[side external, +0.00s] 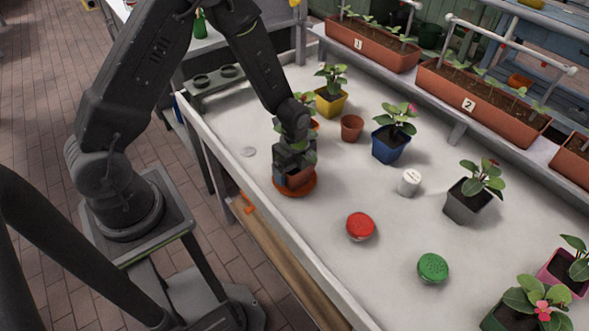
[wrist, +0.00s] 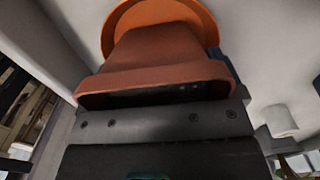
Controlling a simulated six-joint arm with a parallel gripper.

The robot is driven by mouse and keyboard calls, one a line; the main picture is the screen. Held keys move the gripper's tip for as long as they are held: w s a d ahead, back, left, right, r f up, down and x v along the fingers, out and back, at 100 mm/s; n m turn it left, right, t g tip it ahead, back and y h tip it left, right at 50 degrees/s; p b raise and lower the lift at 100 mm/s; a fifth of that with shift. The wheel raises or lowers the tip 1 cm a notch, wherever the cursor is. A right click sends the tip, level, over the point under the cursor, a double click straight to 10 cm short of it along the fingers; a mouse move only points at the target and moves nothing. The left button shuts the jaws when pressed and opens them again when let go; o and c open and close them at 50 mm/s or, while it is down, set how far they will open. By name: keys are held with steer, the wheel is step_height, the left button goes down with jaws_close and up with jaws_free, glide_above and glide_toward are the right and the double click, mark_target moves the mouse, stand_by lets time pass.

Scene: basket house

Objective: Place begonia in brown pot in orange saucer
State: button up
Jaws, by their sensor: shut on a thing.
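My gripper (side external: 295,160) points down and is shut on the brown pot (side external: 296,179). The brown pot also fills the middle of the wrist view (wrist: 160,55), with its rim at the jaws.
Behind are a yellow pot (side external: 331,105), an empty terracotta pot (side external: 352,127) and a blue pot (side external: 390,146) with a plant. A white canister (side external: 409,182), red disc (side external: 360,227), green disc (side external: 432,268) and dark pot (side external: 467,207) stand to the right. Bare tabletop lies between them.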

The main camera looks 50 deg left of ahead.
steer(key=shift+f, duration=0.35)
steer(key=o, duration=0.9)
steer(key=shift+c, duration=0.2)
steer(key=shift+r, duration=0.15)
step_height(320, 180, up, 12)
steer(key=shift+f, duration=0.15)
steer(key=s+d+r+n+t, duration=0.1)
steer(key=s+r+n+t, duration=0.4)
steer(key=s+r+n, duration=1.1)
steer(key=shift+s+d+r+n+t, duration=0.35)
steer(key=shift+r+n, duration=0.65)
steer(key=shift+r, duration=0.85)
